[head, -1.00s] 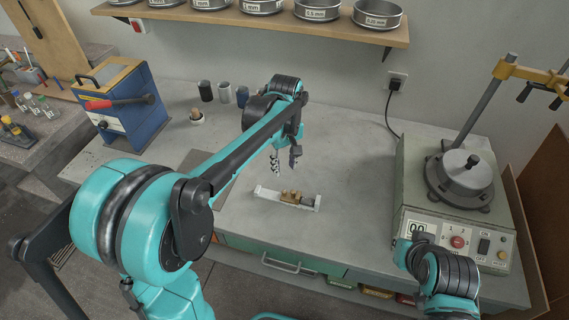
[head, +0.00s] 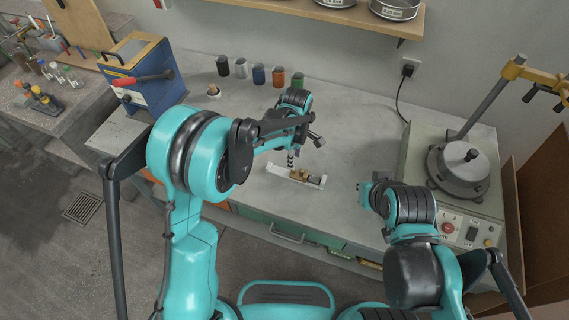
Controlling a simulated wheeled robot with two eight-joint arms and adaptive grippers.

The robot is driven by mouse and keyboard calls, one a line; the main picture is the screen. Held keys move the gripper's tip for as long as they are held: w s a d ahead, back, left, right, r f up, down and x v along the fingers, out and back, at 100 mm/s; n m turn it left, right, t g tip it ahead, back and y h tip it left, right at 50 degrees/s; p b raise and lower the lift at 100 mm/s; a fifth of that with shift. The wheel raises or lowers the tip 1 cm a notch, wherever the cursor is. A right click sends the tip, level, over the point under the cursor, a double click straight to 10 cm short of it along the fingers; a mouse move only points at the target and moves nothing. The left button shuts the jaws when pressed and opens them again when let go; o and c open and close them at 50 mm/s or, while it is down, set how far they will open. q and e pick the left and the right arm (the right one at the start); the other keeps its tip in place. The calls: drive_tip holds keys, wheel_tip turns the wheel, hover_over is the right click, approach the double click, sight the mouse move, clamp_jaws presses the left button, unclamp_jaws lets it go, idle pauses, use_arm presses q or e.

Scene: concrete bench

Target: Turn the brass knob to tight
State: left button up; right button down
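The brass knob (head: 300,174) sits on a small pale mounting bar (head: 275,169) that lies on the bench near its front edge. A dark piece sits beside the brass on the bar. My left gripper (head: 304,152) is just above and behind the bar, with its two fingers spread apart and nothing visible between them. One striped finger comes down close to the brass; I cannot tell whether it touches. The knob's markings are too small to read. My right gripper (head: 376,182) is partly hidden by its own arm, to the right of the bar, and its fingers are not clear.
A grey machine with a round lidded pot (head: 462,165) stands at the right. Several coloured cups (head: 259,75) line the back. A blue device with a red lever (head: 142,75) stands at the left. The bench between bar and machine is mostly clear.

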use_arm(q)
wheel_tip(320, 180, down, 6)
drive_tip(key=shift+f+b, duration=0.25)
drive_tip(key=shift+b, duration=0.5)
clamp_jaws()
